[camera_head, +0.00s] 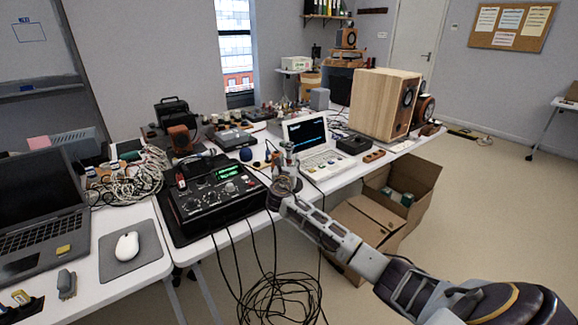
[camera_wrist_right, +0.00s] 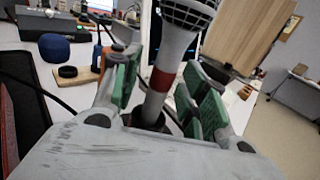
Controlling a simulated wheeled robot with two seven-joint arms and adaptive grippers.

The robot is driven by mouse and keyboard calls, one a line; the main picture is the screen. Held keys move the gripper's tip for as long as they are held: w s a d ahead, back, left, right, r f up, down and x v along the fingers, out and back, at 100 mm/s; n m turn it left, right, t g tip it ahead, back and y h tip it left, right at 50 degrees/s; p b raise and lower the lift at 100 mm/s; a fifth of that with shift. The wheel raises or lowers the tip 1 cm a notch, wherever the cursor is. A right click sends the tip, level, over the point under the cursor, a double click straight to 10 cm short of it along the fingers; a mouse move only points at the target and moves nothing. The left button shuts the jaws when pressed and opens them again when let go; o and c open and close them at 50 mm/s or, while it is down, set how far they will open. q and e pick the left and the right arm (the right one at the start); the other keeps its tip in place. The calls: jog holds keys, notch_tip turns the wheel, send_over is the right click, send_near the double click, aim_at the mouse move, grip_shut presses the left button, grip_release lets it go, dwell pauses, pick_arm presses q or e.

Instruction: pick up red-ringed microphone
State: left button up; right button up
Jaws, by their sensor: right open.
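The red-ringed microphone (camera_wrist_right: 162,78) stands almost upright in the right wrist view, leaning slightly right. It has a grey body, a red band and a mesh head that is cut off by the top edge. My right gripper (camera_head: 286,161) is open, and its green-padded fingers are on either side of the microphone's body. Gaps show between the pads and the microphone. The foot of the microphone sits in a dark round base, partly hidden by the gripper. In the head view the microphone is mostly hidden at the gripper and hard to make out. My left gripper is not in view.
A black mixer (camera_head: 215,190) lies left of my right gripper, and an open white laptop (camera_head: 313,145) is behind it. A blue round object (camera_wrist_right: 54,47) and a wooden block (camera_wrist_right: 80,77) lie nearby. A large wooden speaker (camera_head: 380,103) stands farther right. Cables hang below the table edge.

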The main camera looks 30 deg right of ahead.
aim_at(288, 147)
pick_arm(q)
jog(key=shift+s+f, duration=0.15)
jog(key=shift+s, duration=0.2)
pick_arm(e)
jog(key=shift+c, duration=0.3)
jog(key=shift+c, duration=1.3)
grip_shut()
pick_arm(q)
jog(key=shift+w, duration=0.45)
pick_arm(e)
jog(key=shift+r, duration=0.1)
jog(key=shift+r+p, duration=0.3)
jog(key=shift+r, duration=0.5)
notch_tip(288, 147, up, 6)
jog(key=shift+f+p, duration=0.15)
jog(key=shift+p, duration=0.75)
pick_arm(q)
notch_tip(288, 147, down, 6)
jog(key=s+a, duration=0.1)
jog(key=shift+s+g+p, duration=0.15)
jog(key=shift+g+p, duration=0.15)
jog(key=shift+p, duration=0.05)
pick_arm(e)
jog(key=shift+r, duration=1.35)
